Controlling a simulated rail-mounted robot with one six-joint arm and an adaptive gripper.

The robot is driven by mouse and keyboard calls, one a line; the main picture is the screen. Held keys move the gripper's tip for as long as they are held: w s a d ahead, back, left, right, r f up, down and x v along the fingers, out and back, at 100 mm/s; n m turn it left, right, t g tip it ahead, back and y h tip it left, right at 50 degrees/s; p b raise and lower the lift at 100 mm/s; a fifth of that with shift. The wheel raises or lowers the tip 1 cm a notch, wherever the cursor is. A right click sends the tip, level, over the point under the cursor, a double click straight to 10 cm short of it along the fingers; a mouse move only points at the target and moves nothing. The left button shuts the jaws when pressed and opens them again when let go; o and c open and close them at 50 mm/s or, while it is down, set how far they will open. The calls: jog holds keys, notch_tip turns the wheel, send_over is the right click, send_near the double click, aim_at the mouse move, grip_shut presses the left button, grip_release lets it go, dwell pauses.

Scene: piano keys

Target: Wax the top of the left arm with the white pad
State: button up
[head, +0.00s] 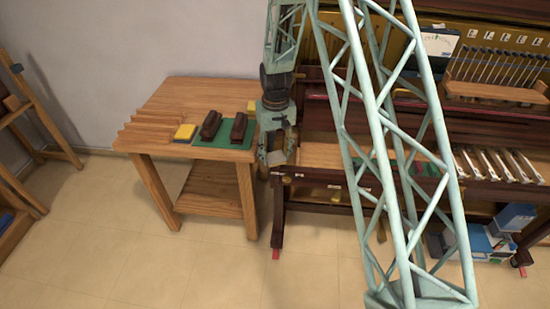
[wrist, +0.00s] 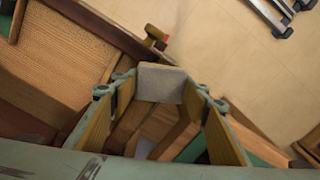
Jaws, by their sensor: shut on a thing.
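My gripper (head: 277,150) is at the left end of the piano, beside the wooden side table. In the wrist view its fingers (wrist: 160,88) are closed on a pale grey-white pad (wrist: 161,83), held at the fingertips. The piano's left arm is mostly hidden behind my gripper in the head view. In the wrist view a dark reddish-brown wooden edge (wrist: 100,28) runs beside the pad. I cannot tell whether the pad touches the wood.
My lattice arm crosses the piano front. Metal-coloured levers (head: 495,165) lie at right, above a blue-and-white box (head: 480,240). Floor in front is clear.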

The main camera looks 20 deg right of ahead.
aim_at(279, 141)
jog(key=shift+w+d, duration=0.15)
jog(key=shift+w, duration=0.25)
jog(key=shift+w+d+p, duration=0.15)
jog(key=shift+w+d, duration=0.2)
jog(key=shift+w, duration=0.45)
jog(key=shift+w+d+p, duration=0.15)
jog(key=shift+w+d, duration=0.2)
jog(key=shift+w, duration=0.45)
jog(key=shift+w, duration=0.15)
jog(key=shift+o, duration=0.2)
jog(key=shift+w+d+f, duration=0.1)
jog(key=shift+w+d, duration=0.3)
jog(key=shift+w, duration=0.4)
jog(key=shift+w+d+f, duration=0.1)
jog(key=shift+w+d, duration=0.25)
jog(key=shift+w, duration=0.45)
jog(key=shift+w+p, duration=0.1)
jog(key=shift+p, duration=0.2)
jog(key=shift+w+d+r+p, duration=0.15)
jog(key=shift+w+d, duration=0.25)
jog(key=shift+w, duration=0.45)
jog(key=shift+w+d+f+p, duration=0.1)
jog(key=shift+w+d+p, duration=0.2)
jog(key=shift+w, duration=0.5)
jog(key=shift+c, duration=0.2)
jog(key=shift+w+d+r, duration=0.1)
jog(key=shift+w+r, duration=0.05)
